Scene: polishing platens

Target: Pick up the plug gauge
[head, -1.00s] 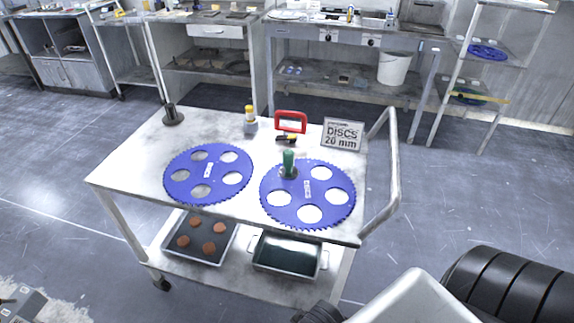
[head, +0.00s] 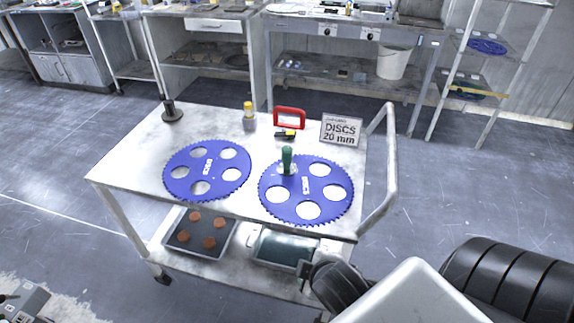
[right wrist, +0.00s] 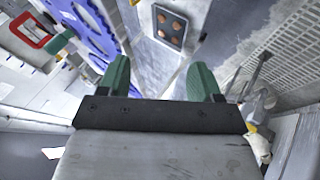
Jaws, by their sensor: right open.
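The plug gauge (head: 287,158), as I take it, has a green upright handle on a pale round base. It stands at the upper-left hole of the right blue platen (head: 329,207); I cannot tell how deep it sits. A green handle, likely the same one, shows at the left of the right wrist view (right wrist: 60,42). My right gripper (right wrist: 160,78) has two green fingers set wide apart with nothing between them. In the head view its dark wrist is at the cart's front right edge, below and apart from the gauge. My left gripper is out of view.
The cart top (head: 140,150) also holds a left blue platen (head: 207,187), a dark post (head: 172,112), a yellow-capped bottle (head: 249,118), a red-handled tool (head: 289,110) and a sign (head: 341,131). A rail (head: 392,165) rises at right. Trays lie on the lower shelf.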

